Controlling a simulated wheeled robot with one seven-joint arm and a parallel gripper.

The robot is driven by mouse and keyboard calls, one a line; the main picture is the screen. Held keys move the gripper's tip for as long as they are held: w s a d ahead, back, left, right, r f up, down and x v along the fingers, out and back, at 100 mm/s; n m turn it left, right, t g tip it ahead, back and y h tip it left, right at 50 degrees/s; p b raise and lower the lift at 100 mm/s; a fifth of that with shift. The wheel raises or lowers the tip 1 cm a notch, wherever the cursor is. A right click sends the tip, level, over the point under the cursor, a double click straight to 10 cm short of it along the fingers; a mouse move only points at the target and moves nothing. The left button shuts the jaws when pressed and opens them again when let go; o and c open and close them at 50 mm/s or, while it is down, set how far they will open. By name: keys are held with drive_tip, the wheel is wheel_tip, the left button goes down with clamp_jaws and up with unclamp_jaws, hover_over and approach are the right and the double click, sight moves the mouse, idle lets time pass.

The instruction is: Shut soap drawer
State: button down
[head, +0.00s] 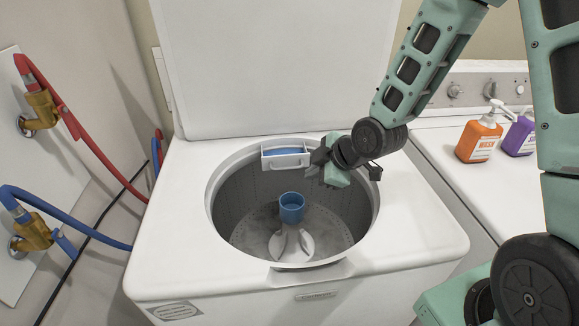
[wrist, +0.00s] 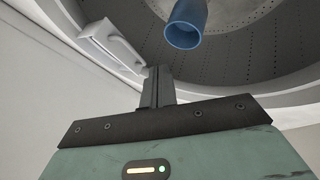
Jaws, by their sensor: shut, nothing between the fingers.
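The soap drawer (head: 286,158) is a small white tray with blue inside, at the back rim of the washer's round opening in the head view. It sticks out over the tub, so it is open. It also shows in the wrist view (wrist: 112,45), at the upper left with its front handle. My gripper (head: 317,163) is just to the right of the drawer, over the tub's back right rim. Its fingers (wrist: 157,88) are shut with nothing between them. In the wrist view they lie close to the drawer's front end; I cannot tell whether they touch.
The white top-load washer (head: 415,230) has its lid (head: 275,60) raised behind. The tub holds an agitator with a blue cap (head: 291,207). An orange bottle (head: 478,140) and a purple bottle (head: 518,137) stand on the right machine. Red and blue hoses (head: 75,208) are at left.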

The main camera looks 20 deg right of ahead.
sight(285, 156)
drive_tip(key=p+x, duration=0.1)
drive_tip(key=x, duration=0.7)
drive_tip(key=shift+w+a+f, duration=0.2)
drive_tip(key=shift+f, duration=0.1)
drive_tip(key=w, duration=0.1)
drive_tip(key=w+p, duration=0.1)
drive_tip(key=w, duration=0.2)
drive_tip(key=shift+d+r+p, duration=0.3)
drive_tip(key=shift+d+p, duration=0.05)
